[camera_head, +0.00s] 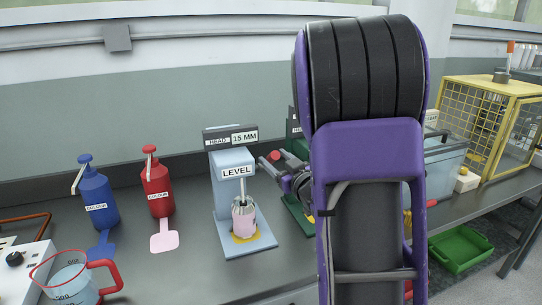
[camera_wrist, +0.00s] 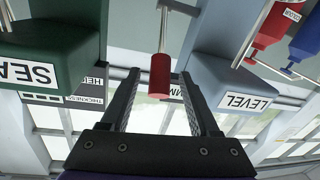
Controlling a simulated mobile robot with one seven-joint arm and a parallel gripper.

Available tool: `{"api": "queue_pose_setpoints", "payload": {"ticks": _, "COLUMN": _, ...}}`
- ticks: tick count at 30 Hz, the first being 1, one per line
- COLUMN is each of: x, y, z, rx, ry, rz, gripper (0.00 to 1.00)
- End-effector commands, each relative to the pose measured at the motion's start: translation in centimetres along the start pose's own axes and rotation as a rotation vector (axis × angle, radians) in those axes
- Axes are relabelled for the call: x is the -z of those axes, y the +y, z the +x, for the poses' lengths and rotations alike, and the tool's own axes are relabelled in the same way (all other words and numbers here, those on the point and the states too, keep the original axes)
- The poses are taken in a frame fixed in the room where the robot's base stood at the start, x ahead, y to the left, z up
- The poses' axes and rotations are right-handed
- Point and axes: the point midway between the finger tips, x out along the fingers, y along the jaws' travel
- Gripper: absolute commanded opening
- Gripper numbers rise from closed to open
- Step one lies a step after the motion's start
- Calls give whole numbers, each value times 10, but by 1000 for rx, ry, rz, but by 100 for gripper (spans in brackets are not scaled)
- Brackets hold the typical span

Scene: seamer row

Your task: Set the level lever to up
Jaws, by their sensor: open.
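The level machine is a pale blue-grey unit (camera_head: 229,161) with a LEVEL label, standing on the bench; its body (camera_wrist: 232,77) also shows in the wrist view. A lever with a red cylindrical grip (camera_wrist: 159,76) on a thin metal rod lies between the LEVEL unit and the green unit. Its red end (camera_head: 273,155) also shows in the head view. Which unit the rod joins is not clear. My gripper (camera_wrist: 158,76) is open, with a finger on each side of the red grip and visible gaps. In the head view, my arm hides part of the scene.
A green machine (camera_wrist: 55,45) stands close beside the LEVEL unit. A pink can-like part (camera_head: 243,219) sits on the LEVEL unit's base. Blue (camera_head: 96,199) and red (camera_head: 156,190) pump bottles and a measuring jug (camera_head: 70,281) stand left. A yellow cage (camera_head: 482,118) is right.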

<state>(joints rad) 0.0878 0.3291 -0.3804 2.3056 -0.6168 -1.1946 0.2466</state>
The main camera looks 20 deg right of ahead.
Motion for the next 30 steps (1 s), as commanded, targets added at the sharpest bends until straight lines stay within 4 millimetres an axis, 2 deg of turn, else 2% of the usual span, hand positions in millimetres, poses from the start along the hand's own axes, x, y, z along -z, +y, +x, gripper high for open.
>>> {"api": "queue_pose_setpoints", "payload": {"ticks": 9, "x": 0, "y": 0, "z": 0, "rx": 0, "ry": -1, "rz": 0, "gripper": 62}}
{"api": "queue_pose_setpoints", "payload": {"ticks": 18, "x": 0, "y": 0, "z": 0, "rx": 0, "ry": -1, "rz": 0, "gripper": 8}}
{"api": "queue_pose_setpoints", "payload": {"ticks": 20, "x": 0, "y": 0, "z": 0, "rx": 0, "ry": -1, "rz": 0, "gripper": 0}}
{"api": "queue_pose_setpoints", "payload": {"ticks": 30, "x": 0, "y": 0, "z": 0, "rx": 0, "ry": 0, "rz": 0, "gripper": 0}}
